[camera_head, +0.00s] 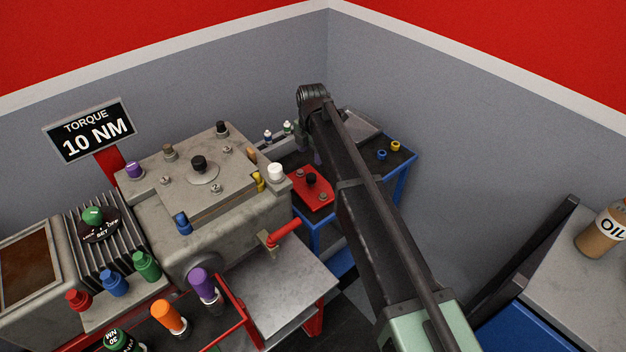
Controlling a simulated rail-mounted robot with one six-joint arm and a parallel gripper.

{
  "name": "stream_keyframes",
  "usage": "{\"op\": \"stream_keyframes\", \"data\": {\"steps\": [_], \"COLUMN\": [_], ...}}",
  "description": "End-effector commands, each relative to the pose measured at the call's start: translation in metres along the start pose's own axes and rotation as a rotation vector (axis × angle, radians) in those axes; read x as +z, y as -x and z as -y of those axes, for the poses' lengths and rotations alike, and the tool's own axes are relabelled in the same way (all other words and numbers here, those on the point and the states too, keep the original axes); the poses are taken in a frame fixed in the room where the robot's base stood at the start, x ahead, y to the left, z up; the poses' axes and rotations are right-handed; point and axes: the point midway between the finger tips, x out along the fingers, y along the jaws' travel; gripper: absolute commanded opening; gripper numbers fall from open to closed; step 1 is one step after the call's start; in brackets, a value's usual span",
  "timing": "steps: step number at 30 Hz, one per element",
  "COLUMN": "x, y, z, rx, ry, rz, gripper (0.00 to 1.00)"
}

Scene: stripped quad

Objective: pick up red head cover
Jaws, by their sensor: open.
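The red head cover (299,195) is a flat red plate with a black knob in its middle and small grey fittings near its ends. It lies on the dark top of the blue-framed cart (397,165), just right of the large grey engine block (232,224). Its right edge is close to my dark arm link in the picture. My arm reaches up from the bottom right, and its far joint stands above and behind the cover.
A blue and a yellow ring (395,146) lie on the cart's right part. A red-handled lever (285,231) sticks out from the block toward the cart. Coloured knobs crowd the left bench. An oil bottle (602,232) stands on a grey bench at right. Grey walls close the corner behind.

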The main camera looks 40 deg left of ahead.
Motion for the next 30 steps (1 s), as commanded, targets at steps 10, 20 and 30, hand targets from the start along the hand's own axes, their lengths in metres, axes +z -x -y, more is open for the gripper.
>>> {"op": "stream_keyframes", "data": {"steps": [10,20,30], "x": [0.0,0.0,0.001], "y": [-0.019,-0.059,-0.11], "z": [0.001,0.0,-0.003], "rx": [0.0,0.0,0.0], "ry": [0.09,0.087,0.086], "rz": [0.0,0.0,0.0], "gripper": [0.64,0.64,0.64]}}
